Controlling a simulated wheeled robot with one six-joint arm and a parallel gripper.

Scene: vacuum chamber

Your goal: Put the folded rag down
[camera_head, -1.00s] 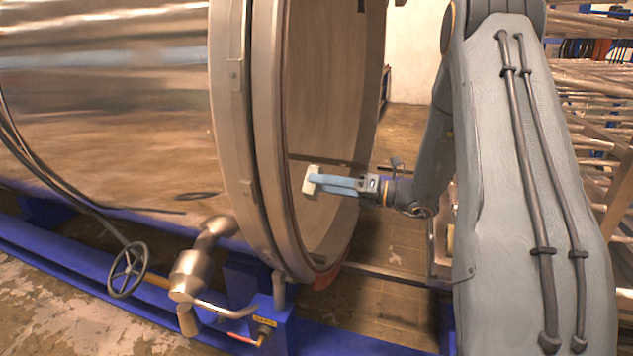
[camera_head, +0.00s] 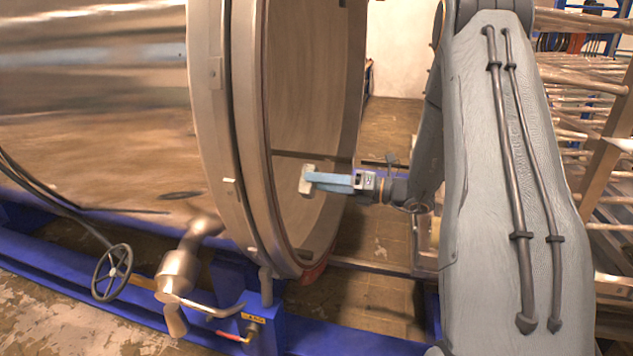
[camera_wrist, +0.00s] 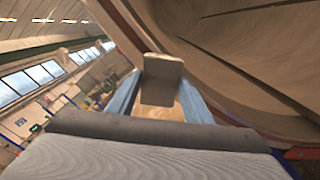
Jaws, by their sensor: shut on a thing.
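The folded rag (camera_head: 306,180) is a small pale beige block at the tips of my gripper (camera_head: 312,182). My gripper has blue fingers and is shut on the rag, holding it in the air at the open mouth of the chamber. In the wrist view the rag (camera_wrist: 161,80) stands as a tan, flat-faced piece between the two blue fingers of my gripper (camera_wrist: 160,95). The fingers reach along its sides, and its far side is hidden.
The big metal chamber (camera_head: 100,110) fills the left, with its thick round rim (camera_head: 212,130) beside my gripper. A blue base frame (camera_head: 310,338), a handwheel (camera_head: 112,273) and a valve (camera_head: 180,272) are below. A rack of pipes (camera_head: 585,100) stands at right. Tiled floor (camera_head: 385,240) lies open below.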

